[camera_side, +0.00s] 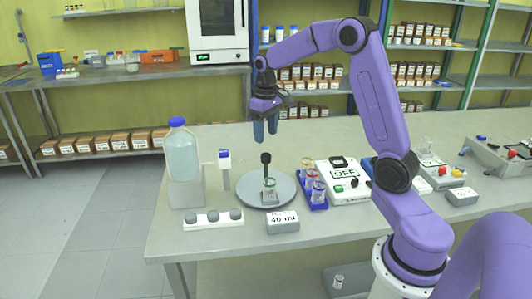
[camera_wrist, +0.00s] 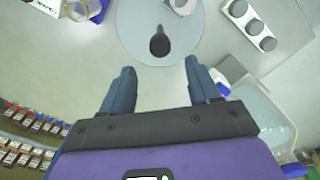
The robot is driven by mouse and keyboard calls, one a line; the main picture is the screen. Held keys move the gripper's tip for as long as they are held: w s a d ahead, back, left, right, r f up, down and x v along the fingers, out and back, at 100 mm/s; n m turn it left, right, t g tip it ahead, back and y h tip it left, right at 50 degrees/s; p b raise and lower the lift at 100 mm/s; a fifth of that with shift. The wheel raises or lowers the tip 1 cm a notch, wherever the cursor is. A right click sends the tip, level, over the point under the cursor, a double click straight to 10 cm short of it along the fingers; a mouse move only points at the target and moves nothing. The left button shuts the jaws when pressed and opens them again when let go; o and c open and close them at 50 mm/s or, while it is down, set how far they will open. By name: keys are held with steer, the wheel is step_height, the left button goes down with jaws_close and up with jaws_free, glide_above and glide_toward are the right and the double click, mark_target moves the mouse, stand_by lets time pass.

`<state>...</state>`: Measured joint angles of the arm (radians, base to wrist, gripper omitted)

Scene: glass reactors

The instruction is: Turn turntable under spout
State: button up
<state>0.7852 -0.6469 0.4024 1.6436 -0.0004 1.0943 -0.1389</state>
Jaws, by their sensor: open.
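The turntable (camera_side: 248,190) is a round grey disc on the bench; it also shows at the top of the wrist view (camera_wrist: 130,25). A black upright knob (camera_side: 266,160) stands on it, seen from above in the wrist view (camera_wrist: 159,45). A small glass beaker (camera_side: 269,187) stands on the disc on the near side of the knob. A white post with a blue-framed head (camera_side: 224,160) stands left of the disc; I cannot make out a spout on it. My gripper (camera_side: 266,138) is open and empty above the knob, pointing down, fingers apart in the wrist view (camera_wrist: 160,68).
A large blue-capped bottle (camera_side: 182,155) stands on a block at the left. A panel with grey knobs (camera_side: 213,219) and a "40 ml" box (camera_side: 283,222) lie in front. A blue vial rack (camera_side: 315,203) and a white "OFF" device (camera_side: 345,185) stand close right.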

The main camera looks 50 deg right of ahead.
mark_target(266, 155)
step_height(266, 155, down, 8)
steer(key=shift+r, duration=0.1)
stand_by(0.4)
jaws_close()
